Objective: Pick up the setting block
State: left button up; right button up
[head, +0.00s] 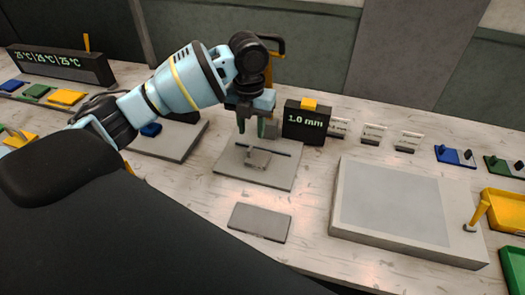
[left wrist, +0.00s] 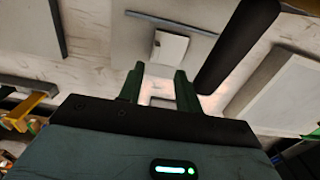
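A small grey block (head: 257,158), which looks like the setting block, sits on a grey plate (head: 228,172) with thin dark bars. In the left wrist view the block (left wrist: 170,50) is pale, with a small dark mark near its edge. My left gripper (head: 254,128) points down just above and behind the block in the head view. Its two green fingers (left wrist: 159,85) are apart in the left wrist view, with nothing held between them. The block lies beyond the fingertips, apart from them. My right gripper is not in view.
A black "1.0 mm" display (head: 304,128) stands close right of the gripper. Small labelled pieces (head: 373,133) stand behind a large grey slab (head: 345,215). A loose flat grey plate (head: 260,221) lies in front. Yellow (head: 507,207) and green trays are at right.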

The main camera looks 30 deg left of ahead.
aim_at(250, 149)
pick_arm(q)
jog(key=shift+s+f, duration=0.25)
jog(key=shift+f, duration=0.2)
jog(key=shift+w+f, duration=0.15)
jog(key=shift+f, duration=0.75)
jog(key=shift+a+f, duration=0.15)
jog(key=shift+f, duration=1.15)
jog(key=shift+a+f, duration=0.15)
jog(key=shift+f, duration=1.1)
grip_shut()
jog(key=shift+r, duration=0.1)
